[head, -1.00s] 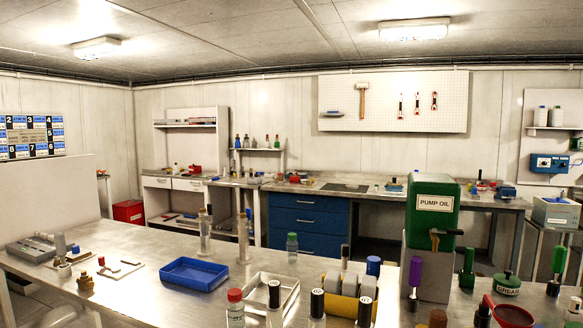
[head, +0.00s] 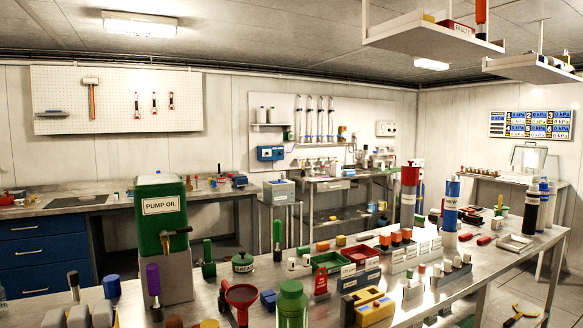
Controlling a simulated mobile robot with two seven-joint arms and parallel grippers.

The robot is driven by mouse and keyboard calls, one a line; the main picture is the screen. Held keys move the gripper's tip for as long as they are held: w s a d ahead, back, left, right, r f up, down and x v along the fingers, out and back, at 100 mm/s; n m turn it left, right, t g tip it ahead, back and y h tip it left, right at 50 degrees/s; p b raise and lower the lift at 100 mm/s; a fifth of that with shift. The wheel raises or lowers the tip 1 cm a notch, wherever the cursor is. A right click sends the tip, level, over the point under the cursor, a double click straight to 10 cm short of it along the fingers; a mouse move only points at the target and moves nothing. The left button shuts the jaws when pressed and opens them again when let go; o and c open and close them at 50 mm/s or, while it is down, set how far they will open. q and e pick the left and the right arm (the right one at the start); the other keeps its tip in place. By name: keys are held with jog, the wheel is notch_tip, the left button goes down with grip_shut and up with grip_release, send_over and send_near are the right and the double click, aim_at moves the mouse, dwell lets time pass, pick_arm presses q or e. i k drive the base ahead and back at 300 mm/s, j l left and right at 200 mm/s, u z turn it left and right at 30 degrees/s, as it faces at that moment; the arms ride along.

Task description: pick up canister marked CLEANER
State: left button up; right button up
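I cannot read the word CLEANER on anything in view. Two small white bottles (head: 266,115) stand on a wall shelf at the back, with no readable marking. A green jar with a green lid (head: 291,306) stands at the near edge of the bench, cut off by the bottom of the picture, and no label shows on it. Neither of my grippers is in view.
The long metal bench (head: 478,272) is crowded with small trays, blocks and bottles. The green PUMP OIL tank (head: 163,222) stands on a grey block at left. Shelves (head: 432,38) hang at upper right. Floor shows at lower right.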

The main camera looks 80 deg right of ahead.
aim_at(336, 166)
jog(key=z, duration=1.3)
jog(key=l+z, duration=0.1)
jog(key=z, duration=0.65)
jog(key=l+z, duration=0.15)
jog(key=z, duration=0.2)
jog(key=i+l+z, duration=0.15)
jog(key=l, duration=0.25)
jog(key=i+l+z, duration=0.15)
jog(key=l, duration=0.2)
jog(key=i+l+z, duration=0.25)
jog(key=l+z, duration=0.25)
jog(key=i+l+z, duration=0.75)
jog(key=z, duration=0.2)
jog(key=i+l+z, duration=0.25)
jog(key=i, duration=0.25)
jog(key=i+j+z, duration=0.1)
jog(key=i+z, duration=0.2)
jog(key=i, duration=2.7)
jog(key=l+z, duration=0.05)
jog(key=l, duration=0.05)
